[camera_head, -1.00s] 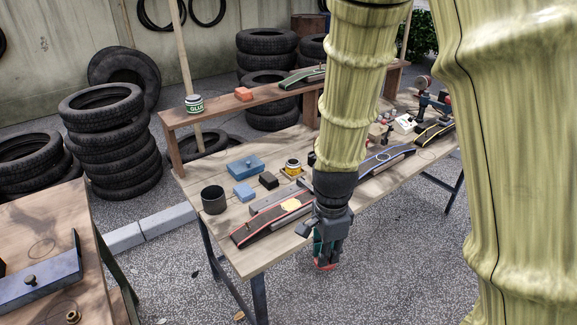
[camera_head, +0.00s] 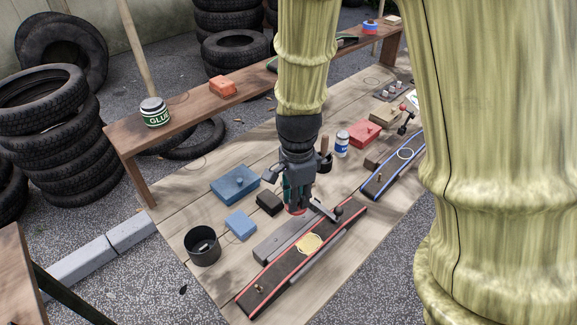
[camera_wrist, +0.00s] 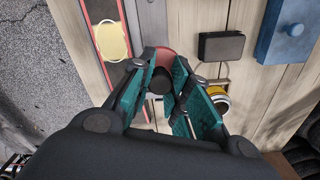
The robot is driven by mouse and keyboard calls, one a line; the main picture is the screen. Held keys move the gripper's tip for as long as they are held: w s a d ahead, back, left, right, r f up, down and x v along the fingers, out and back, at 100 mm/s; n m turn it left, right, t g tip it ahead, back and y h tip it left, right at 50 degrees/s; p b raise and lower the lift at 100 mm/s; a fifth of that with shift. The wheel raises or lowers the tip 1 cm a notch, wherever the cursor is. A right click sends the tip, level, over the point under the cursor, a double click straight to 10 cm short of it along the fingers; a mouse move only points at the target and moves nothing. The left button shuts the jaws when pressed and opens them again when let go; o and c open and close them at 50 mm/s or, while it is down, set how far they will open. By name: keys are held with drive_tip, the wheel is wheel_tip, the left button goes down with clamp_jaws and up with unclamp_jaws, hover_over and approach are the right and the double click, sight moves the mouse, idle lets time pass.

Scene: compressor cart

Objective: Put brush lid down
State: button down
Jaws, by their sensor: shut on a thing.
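My gripper (camera_head: 297,203) points down over the table. In the wrist view it (camera_wrist: 165,92) is shut on a dark cylindrical knob (camera_wrist: 155,80) with a red round part (camera_wrist: 163,57) beyond it. I take this for the brush lid. A little red (camera_head: 296,211) shows under the fingertips in the head view, above the bench near a grey bar. Whether it touches anything below, I cannot tell. An open-looking jar with a yellow band (camera_wrist: 217,96) stands beside the fingers in the wrist view. My gripper hides it in the head view.
A red-edged dark strip (camera_head: 290,272) with a yellow patch lies in front. A black block (camera_head: 270,203), blue blocks (camera_head: 240,225) and a black pot (camera_head: 202,246) stand to the left. A glue tin (camera_head: 154,112) is on the raised shelf (camera_head: 190,106).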

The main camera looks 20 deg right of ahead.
drive_tip(key=shift+w+d+r, duration=0.1)
drive_tip(key=shift+w+d, duration=0.05)
drive_tip(key=shift+w, duration=0.2)
drive_tip(key=shift+w+d+f+p, duration=0.7)
drive_tip(key=shift+w+d, duration=0.55)
drive_tip(key=shift+w, duration=0.95)
drive_tip(key=shift+w+d+f+p, duration=0.45)
drive_tip(key=shift+w+d+f, duration=0.65)
drive_tip(key=shift+w, duration=1.15)
drive_tip(key=shift+w+d+f+p, duration=0.65)
drive_tip(key=shift+w+d, duration=0.7)
drive_tip(key=shift+w, duration=0.85)
drive_tip(key=shift+f, duration=0.1)
drive_tip(key=c, duration=1.4)
unclamp_jaws()
drive_tip(key=shift+o, duration=0.2)
wheel_tip(320, 180, up, 12)
drive_tip(key=b, duration=0.1)
drive_tip(key=shift+b, duration=0.4)
